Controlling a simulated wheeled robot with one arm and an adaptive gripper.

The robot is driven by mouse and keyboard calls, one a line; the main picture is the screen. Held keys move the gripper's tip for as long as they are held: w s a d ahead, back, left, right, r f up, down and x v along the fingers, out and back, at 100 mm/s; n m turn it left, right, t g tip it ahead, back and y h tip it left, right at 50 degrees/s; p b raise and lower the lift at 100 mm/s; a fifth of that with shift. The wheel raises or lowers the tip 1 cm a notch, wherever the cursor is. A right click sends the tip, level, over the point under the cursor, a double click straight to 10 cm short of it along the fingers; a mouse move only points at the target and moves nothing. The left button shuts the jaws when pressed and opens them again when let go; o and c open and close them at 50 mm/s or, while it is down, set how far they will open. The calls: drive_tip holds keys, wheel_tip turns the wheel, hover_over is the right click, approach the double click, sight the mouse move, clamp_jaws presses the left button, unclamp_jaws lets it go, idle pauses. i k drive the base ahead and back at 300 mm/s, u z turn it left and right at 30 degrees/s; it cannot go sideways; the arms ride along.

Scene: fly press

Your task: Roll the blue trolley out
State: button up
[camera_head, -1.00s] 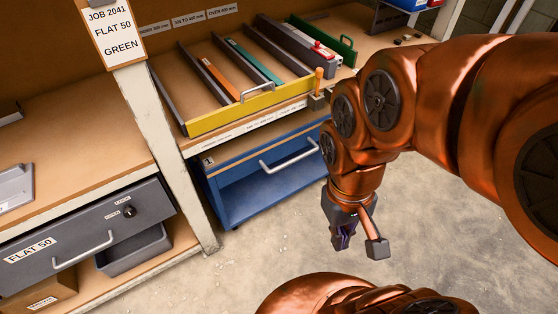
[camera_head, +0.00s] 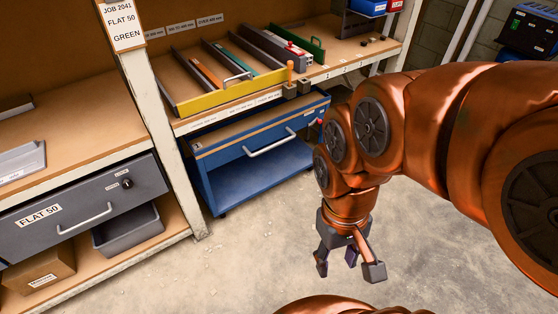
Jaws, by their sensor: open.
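The blue trolley (camera_head: 262,186) stands under the right-hand bench, below the yellow-fronted tray. It has a silver bar handle (camera_head: 270,143) across its upper front and an open lower shelf. Its right side is partly hidden behind my arm. My gripper (camera_head: 348,272) hangs over the concrete floor, in front and to the right of the trolley. Its fingers point down, spread apart and empty. It is clear of the handle, lower in the picture and to the right of it.
A white post (camera_head: 165,145) stands just left of the trolley. Left of it are a grey FLAT 50 drawer (camera_head: 80,205) and a grey bin (camera_head: 128,230). The yellow-fronted tray (camera_head: 225,95) is above the trolley. The concrete floor (camera_head: 240,260) before the trolley is clear.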

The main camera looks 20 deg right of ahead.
sight(236, 158)
drive_tip(key=z, duration=0.1)
drive_tip(key=k, duration=0.35)
drive_tip(key=u, duration=1.1)
drive_tip(key=i, duration=1.05)
drive_tip(key=z, duration=0.4)
